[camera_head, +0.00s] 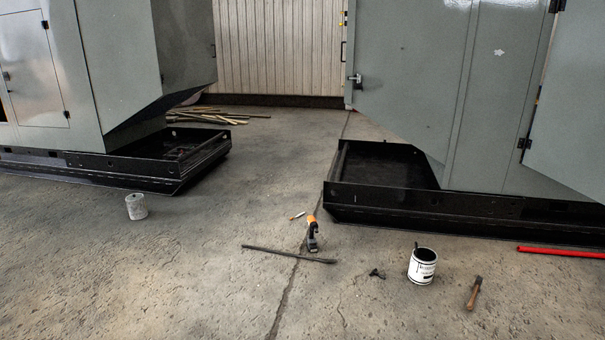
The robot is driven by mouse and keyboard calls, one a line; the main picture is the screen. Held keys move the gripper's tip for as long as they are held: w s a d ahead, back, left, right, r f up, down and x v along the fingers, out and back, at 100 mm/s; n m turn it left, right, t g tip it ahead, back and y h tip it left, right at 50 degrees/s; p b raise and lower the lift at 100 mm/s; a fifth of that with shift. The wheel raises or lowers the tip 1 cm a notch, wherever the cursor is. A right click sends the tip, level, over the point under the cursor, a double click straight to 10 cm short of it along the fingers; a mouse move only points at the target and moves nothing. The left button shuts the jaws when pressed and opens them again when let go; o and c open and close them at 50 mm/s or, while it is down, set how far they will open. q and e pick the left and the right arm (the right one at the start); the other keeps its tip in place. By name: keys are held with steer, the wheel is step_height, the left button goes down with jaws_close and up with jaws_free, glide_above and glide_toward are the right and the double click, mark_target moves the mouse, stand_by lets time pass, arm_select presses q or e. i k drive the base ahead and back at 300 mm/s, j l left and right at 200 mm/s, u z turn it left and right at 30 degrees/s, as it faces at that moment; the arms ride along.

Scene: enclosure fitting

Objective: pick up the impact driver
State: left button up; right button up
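The impact driver (312,235) stands on the concrete floor near the middle of the view. It has an orange upper body and a dark handle and base. It is small in the picture, so fine detail is hard to tell. Neither of my grippers shows in the head view.
A dark bar (288,254) lies just in front of the driver, and a small pencil-like item (297,216) lies behind it. A paint can (422,266), hammer (474,293), red pipe (560,252) and grey can (136,206) stand or lie around. Enclosures on black bases (420,210) flank open floor.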

mark_target(311, 221)
steer(key=i, duration=2.25)
